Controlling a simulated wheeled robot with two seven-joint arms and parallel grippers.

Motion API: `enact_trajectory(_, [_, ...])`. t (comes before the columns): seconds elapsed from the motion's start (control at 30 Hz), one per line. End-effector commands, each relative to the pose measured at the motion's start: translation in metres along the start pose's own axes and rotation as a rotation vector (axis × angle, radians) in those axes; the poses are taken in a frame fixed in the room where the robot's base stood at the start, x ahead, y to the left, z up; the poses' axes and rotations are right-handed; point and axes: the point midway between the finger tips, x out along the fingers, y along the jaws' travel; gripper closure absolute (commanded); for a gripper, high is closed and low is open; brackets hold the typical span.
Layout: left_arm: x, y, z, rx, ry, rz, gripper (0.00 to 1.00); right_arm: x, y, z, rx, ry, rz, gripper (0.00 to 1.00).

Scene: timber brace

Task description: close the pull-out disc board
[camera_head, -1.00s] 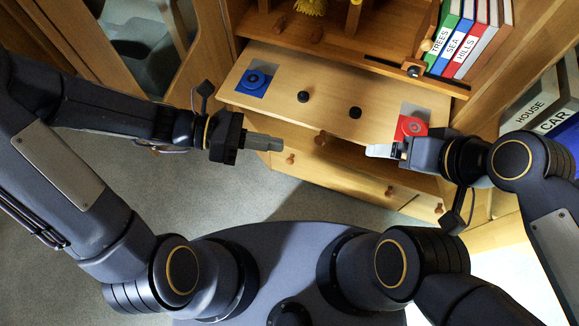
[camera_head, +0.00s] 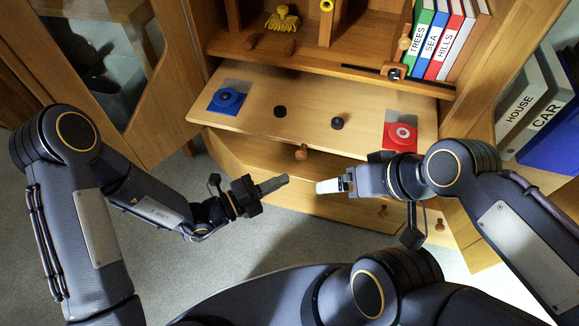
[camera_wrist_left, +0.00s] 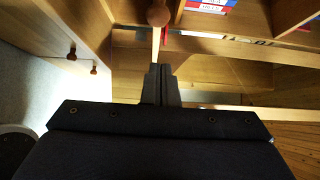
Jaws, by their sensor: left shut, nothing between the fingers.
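The pull-out disc board (camera_head: 310,118) is a light wooden shelf that sticks out of the cabinet front in the head view. A blue disc (camera_head: 227,98) lies at its left and a red disc (camera_head: 402,134) at its right, each on a coloured square. Two small black discs (camera_head: 280,112) (camera_head: 338,123) lie between them. A round wooden knob (camera_head: 301,152) is at the board's front edge. My left gripper (camera_head: 287,180) is shut and empty, just in front of and below the knob. My right gripper (camera_head: 319,186) is close by on the right; its finger gap is unclear.
Drawers with wooden knobs (camera_head: 439,225) lie below the board. Above it is an open compartment with a yellow brush-like object (camera_head: 283,20) and upright books (camera_head: 437,45). Binders (camera_head: 535,105) stand at right.

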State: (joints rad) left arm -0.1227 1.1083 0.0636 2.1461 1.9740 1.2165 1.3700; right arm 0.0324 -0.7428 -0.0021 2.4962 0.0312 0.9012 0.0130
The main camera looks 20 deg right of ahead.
Motion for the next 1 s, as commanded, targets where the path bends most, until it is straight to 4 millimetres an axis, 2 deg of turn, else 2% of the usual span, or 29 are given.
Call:
enact_trajectory(0.1, [0.025,0.002,-0.001,0.003,0.004,-0.001,1.00,0.008,0.004,0.004,0.000,0.000,0.000,0.12])
enact_trajectory(0.33, [0.046,0.001,0.023,0.005,0.001,-0.001,1.00,0.016,0.007,0.008,0.000,0.000,0.000,0.12])
enact_trajectory(1.0, [0.053,-0.001,0.031,0.002,0.000,-0.001,1.00,0.015,0.007,0.007,0.000,0.000,0.000,0.12])
